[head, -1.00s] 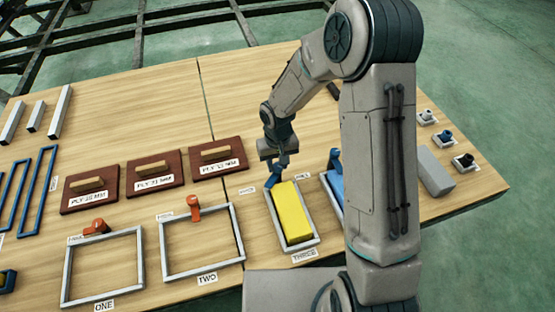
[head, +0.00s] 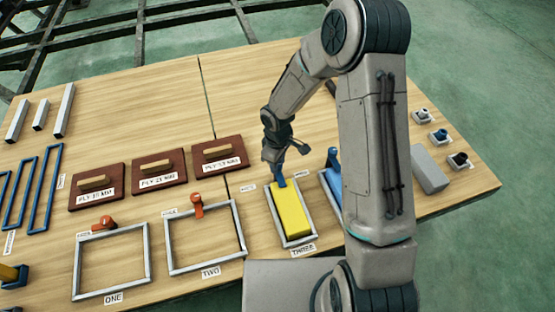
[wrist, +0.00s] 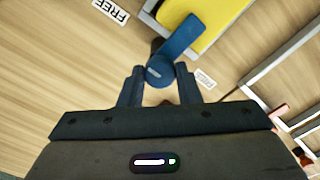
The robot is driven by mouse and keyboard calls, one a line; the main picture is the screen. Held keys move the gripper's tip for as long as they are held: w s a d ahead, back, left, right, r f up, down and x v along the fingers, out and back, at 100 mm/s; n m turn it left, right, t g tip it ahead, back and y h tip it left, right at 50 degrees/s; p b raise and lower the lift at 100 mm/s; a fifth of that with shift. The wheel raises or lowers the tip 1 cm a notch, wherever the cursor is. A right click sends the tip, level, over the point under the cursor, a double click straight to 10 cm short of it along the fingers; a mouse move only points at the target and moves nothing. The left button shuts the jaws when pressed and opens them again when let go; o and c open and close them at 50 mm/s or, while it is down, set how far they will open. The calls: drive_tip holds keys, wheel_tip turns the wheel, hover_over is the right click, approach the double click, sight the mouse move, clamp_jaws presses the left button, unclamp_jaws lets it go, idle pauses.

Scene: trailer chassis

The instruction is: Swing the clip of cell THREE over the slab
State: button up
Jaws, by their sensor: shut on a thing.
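Cell THREE's metal frame (head: 312,226) holds a yellow slab (head: 292,212). The slab also shows at the top of the wrist view (wrist: 212,15). The blue clip (head: 281,181) stands at the frame's far end. In the wrist view, the clip's arm (wrist: 184,36) reaches from its round pivot end across the frame edge and overlaps the slab's corner. My gripper (wrist: 160,88) is shut on the clip's pivot end, one finger on each side. In the head view my gripper (head: 283,165) is above the far end of cell THREE.
Frames ONE (head: 149,255) and TWO (head: 240,228) stand empty to the left with orange clips. A blue-slab cell (head: 330,192) is close on the right, partly behind my arm. A FREE label (wrist: 112,9) lies beside the clip. Three brown ply boards (head: 168,181) lie farther back.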

drive_tip(key=shift+n, duration=0.3)
drive_tip(key=o, duration=1)
drive_tip(key=shift+c, duration=0.2)
wheel_tip(320, 180, up, 14)
drive_tip(key=p, duration=0.4)
drive_tip(key=shift+a, duration=0.1)
